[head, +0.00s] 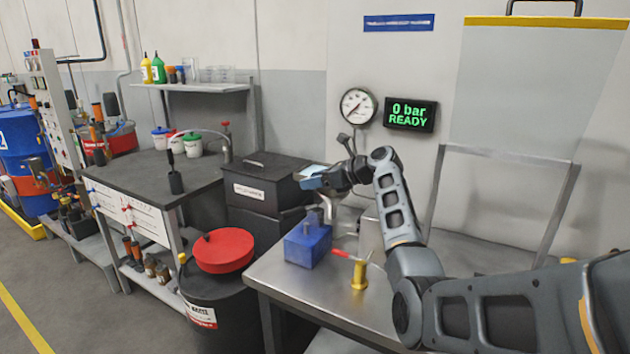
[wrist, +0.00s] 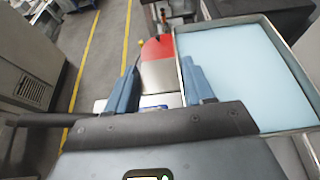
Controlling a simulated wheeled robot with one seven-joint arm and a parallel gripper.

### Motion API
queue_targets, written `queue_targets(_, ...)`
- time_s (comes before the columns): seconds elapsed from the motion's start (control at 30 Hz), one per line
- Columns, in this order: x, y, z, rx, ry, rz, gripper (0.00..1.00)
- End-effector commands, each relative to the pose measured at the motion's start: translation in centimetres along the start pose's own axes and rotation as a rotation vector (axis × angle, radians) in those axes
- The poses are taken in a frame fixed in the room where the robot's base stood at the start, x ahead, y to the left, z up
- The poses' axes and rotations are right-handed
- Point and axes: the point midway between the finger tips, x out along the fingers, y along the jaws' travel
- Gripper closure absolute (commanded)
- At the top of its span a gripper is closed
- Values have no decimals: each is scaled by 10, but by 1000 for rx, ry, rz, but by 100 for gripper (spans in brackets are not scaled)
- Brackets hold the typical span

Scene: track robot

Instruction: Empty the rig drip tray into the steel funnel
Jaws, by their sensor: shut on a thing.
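The drip tray (wrist: 292,68), a shallow grey-rimmed rectangle with a flat pale blue surface inside, fills the right of the wrist view. It looks roughly level. In the head view, a pale blue patch at my gripper (head: 314,178) appears to be the same tray. My gripper also shows in the wrist view (wrist: 165,92), its blue fingers beside the tray's left edge. It is shut on the tray, though the exact grip point is unclear. It is above the steel bench's left end. I cannot clearly pick out the steel funnel; grey metal parts stand by the blue block (head: 307,245).
The steel bench (head: 283,284) carries a brass piece (head: 359,275) with a red handle. A black drum (head: 215,292) with a red lid (head: 223,250) stands left of it. A dark cabinet (head: 262,184) is behind. The wall display (head: 410,115) reads "0 bar READY". Open floor lies far left.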

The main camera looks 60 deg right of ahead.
Motion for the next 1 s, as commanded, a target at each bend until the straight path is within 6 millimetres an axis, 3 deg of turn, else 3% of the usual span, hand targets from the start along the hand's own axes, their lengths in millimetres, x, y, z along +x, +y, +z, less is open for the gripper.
queue_targets(0.3, 6, 0, -16, -1, -1, -1, 83)
queue_targets(1.0, -8, -13, 21, 308, -2, 128, 83)
